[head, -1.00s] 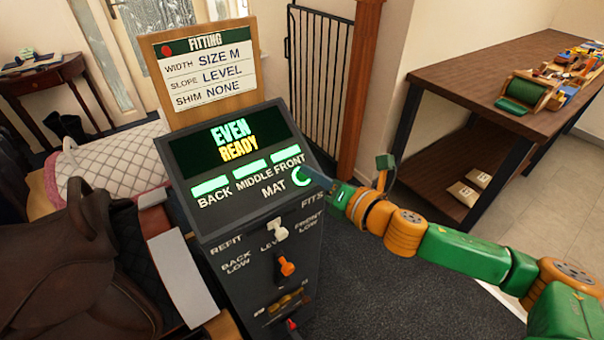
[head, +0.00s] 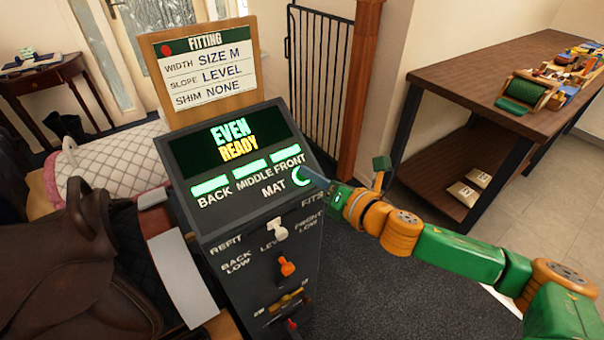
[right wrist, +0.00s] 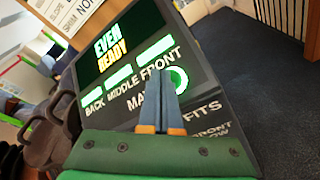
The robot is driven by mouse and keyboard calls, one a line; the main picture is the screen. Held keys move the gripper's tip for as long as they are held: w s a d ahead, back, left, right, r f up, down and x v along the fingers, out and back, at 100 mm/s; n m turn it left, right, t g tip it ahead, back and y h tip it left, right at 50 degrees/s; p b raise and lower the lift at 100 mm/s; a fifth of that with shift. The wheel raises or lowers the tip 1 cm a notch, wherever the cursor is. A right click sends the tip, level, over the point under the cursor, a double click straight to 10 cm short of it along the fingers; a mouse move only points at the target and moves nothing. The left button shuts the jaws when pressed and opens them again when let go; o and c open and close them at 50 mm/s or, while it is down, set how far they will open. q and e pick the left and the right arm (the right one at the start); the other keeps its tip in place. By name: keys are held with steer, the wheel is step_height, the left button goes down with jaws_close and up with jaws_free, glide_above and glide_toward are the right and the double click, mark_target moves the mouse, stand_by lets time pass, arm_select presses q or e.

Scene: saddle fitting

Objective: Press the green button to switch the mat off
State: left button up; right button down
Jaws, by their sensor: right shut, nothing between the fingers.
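The green button (head: 302,176) glows as a ring beside the word MAT on the sloped face of the dark console (head: 235,225). In the right wrist view the lit button (right wrist: 179,79) is partly hidden behind my fingertips. My right gripper (head: 306,171) is shut and empty, its tips at or very near the button; I cannot tell whether they touch it. The gripper also shows in the right wrist view (right wrist: 159,100). The console screen (head: 232,145) reads EVEN READY, with three lit bars for BACK, MIDDLE and FRONT. My left gripper is not in view.
A fitting board (head: 205,68) stands behind the console. A brown saddle (head: 85,260) and a quilted pad (head: 110,160) are at the left. A dark workbench (head: 480,70) with tools stands at the right. The floor between console and bench is open.

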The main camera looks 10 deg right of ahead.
steer(key=shift+w+a+f, duration=0.1)
steer(key=shift+w+f, duration=0.15)
steer(key=shift+f, duration=0.25)
stand_by(0.7)
steer(key=shift+r, duration=0.1)
steer(key=shift+s+r+p, duration=0.5)
steer(key=shift+r+p, duration=0.1)
steer(key=shift+r, duration=0.15)
steer(key=s+d+r+p, duration=0.1)
steer(key=s+r+p, duration=0.2)
steer(key=r+p, duration=0.1)
steer(key=shift+d+r, duration=0.25)
steer(key=shift+r, duration=0.25)
